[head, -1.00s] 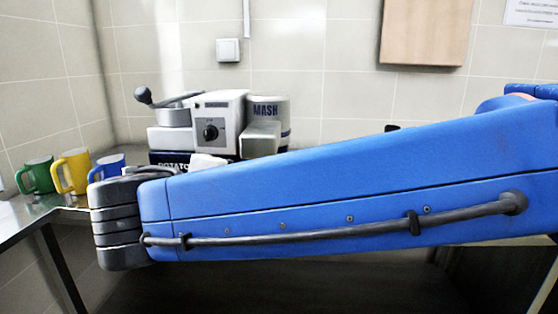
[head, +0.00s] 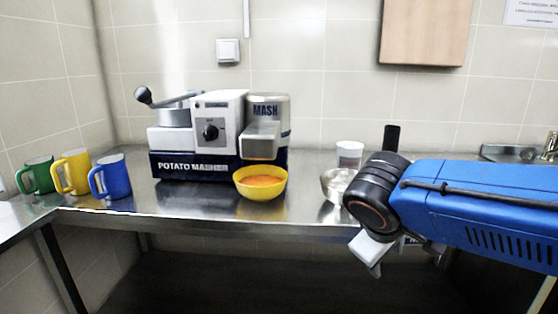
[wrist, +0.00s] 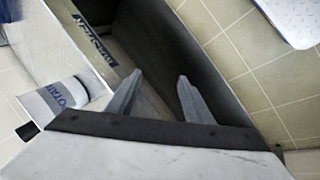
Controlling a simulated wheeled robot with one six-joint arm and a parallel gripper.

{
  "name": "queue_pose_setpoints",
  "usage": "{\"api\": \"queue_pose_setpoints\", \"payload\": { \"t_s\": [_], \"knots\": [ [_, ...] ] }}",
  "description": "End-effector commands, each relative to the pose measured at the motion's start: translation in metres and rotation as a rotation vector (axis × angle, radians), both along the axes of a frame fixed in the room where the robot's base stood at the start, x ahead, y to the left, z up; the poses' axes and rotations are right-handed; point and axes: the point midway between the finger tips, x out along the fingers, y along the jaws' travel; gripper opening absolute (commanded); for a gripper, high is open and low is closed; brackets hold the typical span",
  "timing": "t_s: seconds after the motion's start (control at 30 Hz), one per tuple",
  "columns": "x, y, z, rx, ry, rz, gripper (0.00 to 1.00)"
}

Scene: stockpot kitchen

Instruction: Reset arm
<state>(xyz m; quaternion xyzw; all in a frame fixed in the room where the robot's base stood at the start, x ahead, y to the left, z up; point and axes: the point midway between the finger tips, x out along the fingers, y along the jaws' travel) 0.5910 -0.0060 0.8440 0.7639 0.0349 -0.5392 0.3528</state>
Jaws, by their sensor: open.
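My blue arm (head: 480,205) is at the right of the head view, in front of the steel counter. My gripper (wrist: 158,80) is open and empty, with its two grey fingers apart in the wrist view. In the head view a pale part of the gripper (head: 370,250) hangs below the dark wrist joint, lower than the counter's front edge. The fingertips are not clear there.
The steel counter (head: 225,222) carries a potato masher machine (head: 195,166), a yellow bowl (head: 262,190) with orange contents, and green (head: 40,177), yellow (head: 75,172) and blue (head: 113,178) mugs. A metal bowl (head: 332,183) and white tub (head: 349,153) stand near my wrist.

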Motion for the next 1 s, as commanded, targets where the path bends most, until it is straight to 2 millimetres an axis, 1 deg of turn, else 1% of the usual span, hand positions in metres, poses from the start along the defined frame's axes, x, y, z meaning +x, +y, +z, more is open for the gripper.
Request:
{"api": "queue_pose_setpoints", "payload": {
  "t_s": [0.03, 0.1, 0.23, 0.4, 0.7, 0.8, 1.0],
  "knots": [
    [-0.007, -0.011, -0.006, 0.031, 0.008, -0.031, 0.47],
    [-0.017, -0.021, -0.014, 0.076, 0.018, -0.069, 0.47],
    [-0.036, -0.037, -0.029, 0.164, 0.030, -0.137, 0.47],
    [-0.058, -0.051, -0.047, 0.280, 0.026, -0.228, 0.47],
    [-0.090, -0.063, -0.073, 0.473, -0.025, -0.382, 0.47],
    [-0.096, -0.064, -0.078, 0.518, -0.046, -0.417, 0.47],
    [-0.101, -0.064, -0.082, 0.562, -0.068, -0.450, 0.47]
  ]
}}
